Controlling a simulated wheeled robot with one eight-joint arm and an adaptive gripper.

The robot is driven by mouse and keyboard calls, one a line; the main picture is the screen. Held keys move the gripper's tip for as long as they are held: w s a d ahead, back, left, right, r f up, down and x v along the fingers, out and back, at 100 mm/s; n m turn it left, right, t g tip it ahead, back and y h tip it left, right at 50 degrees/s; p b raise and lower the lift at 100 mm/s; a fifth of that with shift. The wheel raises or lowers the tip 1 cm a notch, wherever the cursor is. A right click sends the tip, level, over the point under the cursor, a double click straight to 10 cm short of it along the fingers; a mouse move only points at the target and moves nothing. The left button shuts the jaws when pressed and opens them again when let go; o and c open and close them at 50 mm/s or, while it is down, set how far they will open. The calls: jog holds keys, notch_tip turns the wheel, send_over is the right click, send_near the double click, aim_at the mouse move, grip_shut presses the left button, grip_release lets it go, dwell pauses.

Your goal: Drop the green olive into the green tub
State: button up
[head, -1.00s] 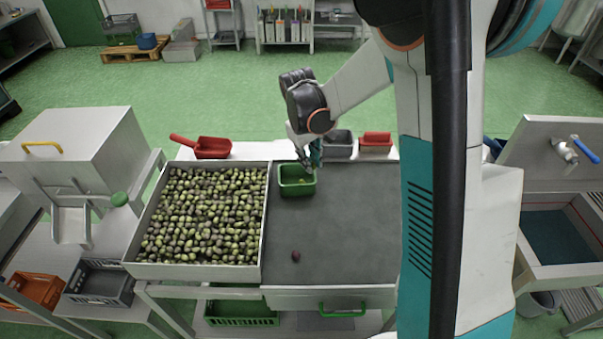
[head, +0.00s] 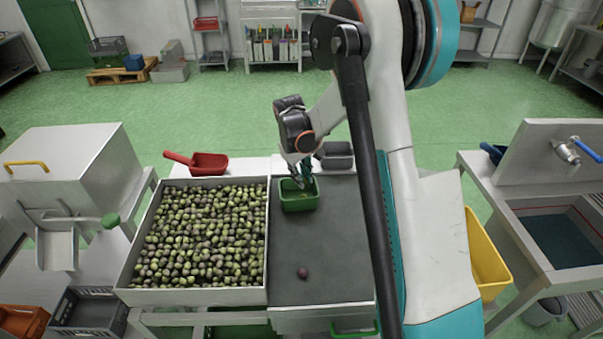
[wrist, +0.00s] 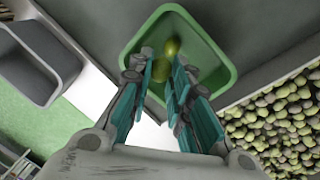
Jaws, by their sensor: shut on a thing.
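The green tub (head: 300,205) stands at the far end of the grey work surface, beside the olive tray. In the wrist view the tub (wrist: 222,72) opens below my gripper (wrist: 160,66). My gripper (head: 301,178) points down over the tub and is shut on a green olive (wrist: 158,70), seen between the fingers. A second green olive (wrist: 172,47) shows just beyond the fingertips, against the inside of the tub. The fingers partly hide the held olive. How high it is above the tub floor is hard to tell.
A wide tray (head: 190,297) full of green and dark olives lies left of the tub. A dark olive (head: 303,273) lies alone on the grey surface (head: 335,240). A red scoop (head: 208,163) and a grey container (head: 336,156) stand behind. A yellow bin (head: 486,258) is right.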

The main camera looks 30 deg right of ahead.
jog(key=shift+f, duration=0.6)
jog(key=o, duration=0.8)
jog(key=shift+c, duration=0.2)
notch_tip(320, 180, up, 12)
jog(key=a, duration=0.2)
jog(key=shift+s, duration=0.2)
